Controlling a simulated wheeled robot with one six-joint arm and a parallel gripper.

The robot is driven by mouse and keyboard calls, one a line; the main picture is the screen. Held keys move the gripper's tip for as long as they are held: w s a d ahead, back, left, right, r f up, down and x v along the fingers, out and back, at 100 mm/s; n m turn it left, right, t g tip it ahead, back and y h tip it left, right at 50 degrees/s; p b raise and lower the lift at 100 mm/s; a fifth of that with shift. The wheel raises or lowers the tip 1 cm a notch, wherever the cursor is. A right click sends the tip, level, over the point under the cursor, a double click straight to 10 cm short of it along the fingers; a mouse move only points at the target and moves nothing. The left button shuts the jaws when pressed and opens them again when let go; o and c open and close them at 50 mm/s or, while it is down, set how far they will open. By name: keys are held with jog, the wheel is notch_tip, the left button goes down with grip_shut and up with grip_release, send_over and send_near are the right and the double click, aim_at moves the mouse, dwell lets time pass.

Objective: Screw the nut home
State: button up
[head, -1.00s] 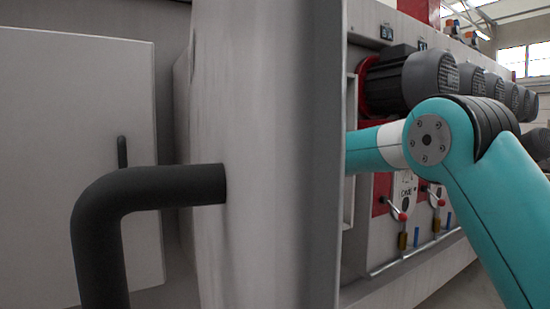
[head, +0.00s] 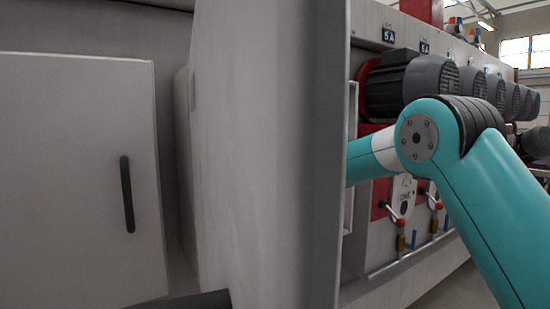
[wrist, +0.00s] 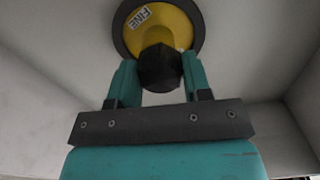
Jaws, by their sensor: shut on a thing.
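The nut (wrist: 160,72), a black knob-like piece, is in the wrist view in front of a yellow wheel (wrist: 182,25) with a dark rim and a label reading "FINE". My gripper (wrist: 160,80) has its two teal fingers on either side of the nut and is shut on it. The nut overlaps the lower part of the yellow wheel; whether it is seated cannot be told. In the head view, my teal arm reaches behind the tall grey panel, which hides the gripper, nut and wheel.
The grey panel (head: 265,150) stands close in the head view. Left of it is a closed cabinet door (head: 70,180) with a dark handle (head: 127,195). A dark bar (head: 195,301) shows at the bottom. Several motors (head: 432,78) and red levers (head: 397,222) line the machine behind my arm.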

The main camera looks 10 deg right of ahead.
jog(key=m+p, duration=0.4)
jog(key=m, duration=0.3)
jog(key=shift+r, duration=0.2)
jog(key=m+p, duration=0.2)
jog(key=m, duration=0.1)
jog(key=shift+f+m+p, duration=0.3)
jog(key=shift+m, duration=0.9)
jog(key=o, duration=0.9)
jog(key=shift+c, duration=0.2)
